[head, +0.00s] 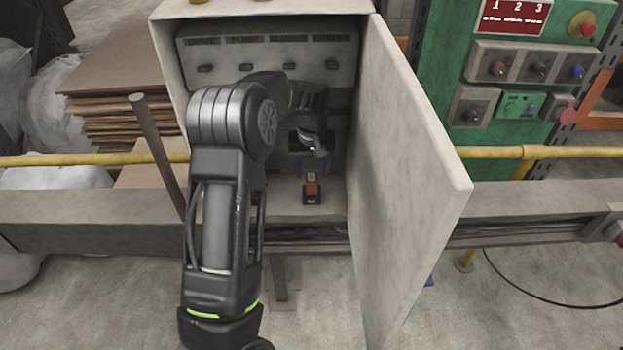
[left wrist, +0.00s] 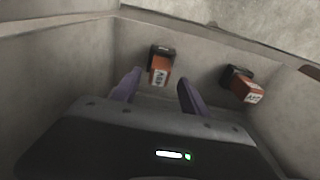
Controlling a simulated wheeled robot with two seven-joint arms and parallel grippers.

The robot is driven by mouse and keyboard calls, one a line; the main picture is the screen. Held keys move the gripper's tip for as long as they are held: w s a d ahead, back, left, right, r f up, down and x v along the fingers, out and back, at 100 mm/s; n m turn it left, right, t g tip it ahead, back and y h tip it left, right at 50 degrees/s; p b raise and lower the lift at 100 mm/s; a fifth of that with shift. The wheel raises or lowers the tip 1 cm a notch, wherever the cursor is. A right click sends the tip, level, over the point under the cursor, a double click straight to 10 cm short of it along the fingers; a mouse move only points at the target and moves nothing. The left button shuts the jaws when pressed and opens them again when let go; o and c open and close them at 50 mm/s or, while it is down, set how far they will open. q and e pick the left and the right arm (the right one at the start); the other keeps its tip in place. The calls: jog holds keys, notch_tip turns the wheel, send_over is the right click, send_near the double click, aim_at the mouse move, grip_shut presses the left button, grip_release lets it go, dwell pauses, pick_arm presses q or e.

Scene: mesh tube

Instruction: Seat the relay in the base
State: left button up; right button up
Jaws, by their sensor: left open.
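An orange and black relay (head: 311,188) stands on the cabinet floor in the head view, just in front of my left gripper (head: 312,160). The left wrist view shows two orange and black blocks with white labels. One block (left wrist: 160,70) lies ahead of the gap between the purple fingers of my left gripper (left wrist: 158,90); the other block (left wrist: 245,88) is off to the right and tilted in the picture. The fingers are open with nothing visible between them. I cannot tell which block is the one in the head view. The base is not clearly visible. My right gripper is out of view.
The grey cabinet (head: 265,205) surrounds my left gripper, and its open door (head: 405,180) stands on the right. A row of switches (head: 268,66) runs across the panel above. A yellow rail (head: 90,159) and grey beam (head: 85,207) lie outside.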

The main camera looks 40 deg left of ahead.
pick_arm(q)
jog(key=shift+s+d+r, duration=0.1)
jog(key=shift+s+r, duration=0.1)
jog(key=shift+r, duration=1.35)
jog(key=shift+f, duration=0.1)
